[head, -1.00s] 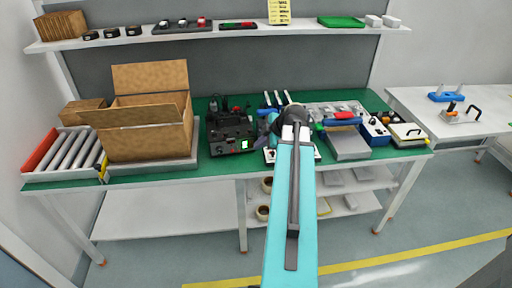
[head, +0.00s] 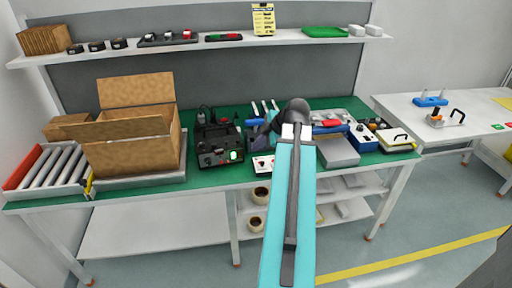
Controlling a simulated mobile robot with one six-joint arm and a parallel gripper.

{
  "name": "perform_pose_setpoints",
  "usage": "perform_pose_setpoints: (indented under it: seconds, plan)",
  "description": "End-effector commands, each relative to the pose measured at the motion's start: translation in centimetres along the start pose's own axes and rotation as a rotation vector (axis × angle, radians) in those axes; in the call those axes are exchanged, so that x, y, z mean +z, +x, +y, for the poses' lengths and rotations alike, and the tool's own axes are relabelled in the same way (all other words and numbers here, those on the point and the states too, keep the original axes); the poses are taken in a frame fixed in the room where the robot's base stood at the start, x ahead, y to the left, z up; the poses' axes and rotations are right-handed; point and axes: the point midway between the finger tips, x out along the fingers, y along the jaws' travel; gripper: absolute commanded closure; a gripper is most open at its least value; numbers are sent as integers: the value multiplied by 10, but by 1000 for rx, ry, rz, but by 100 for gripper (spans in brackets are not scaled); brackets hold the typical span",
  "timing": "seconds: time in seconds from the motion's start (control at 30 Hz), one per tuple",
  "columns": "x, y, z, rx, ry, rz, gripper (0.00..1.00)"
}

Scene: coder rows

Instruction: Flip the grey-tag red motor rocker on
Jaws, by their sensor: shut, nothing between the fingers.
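My arm reaches up the middle of the head view and ends in a dark wrist joint over the green bench (head: 207,172). My gripper is hidden behind this arm, so its fingers do not show. A small white panel (head: 262,167) with a red and a dark control sits at the bench's front edge, just left of the arm and partly covered by it. I cannot make out a grey tag or tell whether one of its controls is the motor rocker, nor its position. A black device (head: 217,146) with knobs and a lit green display stands left of the panel.
An open cardboard box (head: 135,150) and a roller tray (head: 48,168) fill the bench's left. A grey box (head: 338,151), a red-and-blue tool (head: 330,127) and a blue box (head: 361,138) crowd the right. The upper shelf (head: 215,43) holds small devices. A white table (head: 440,105) stands right.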

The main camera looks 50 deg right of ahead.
Motion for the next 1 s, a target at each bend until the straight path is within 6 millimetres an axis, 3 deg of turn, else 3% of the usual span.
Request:
perform_pose_setpoints:
  seconds: [0.27,0.47,0.67,1.0]
  plan:
    - [-2,2,-1,-3,-2,2,100]
    - [-19,23,-9,-35,-21,22,100]
    - [-56,72,-35,-120,-60,63,100]
    - [-124,172,-124,-330,-111,111,100]
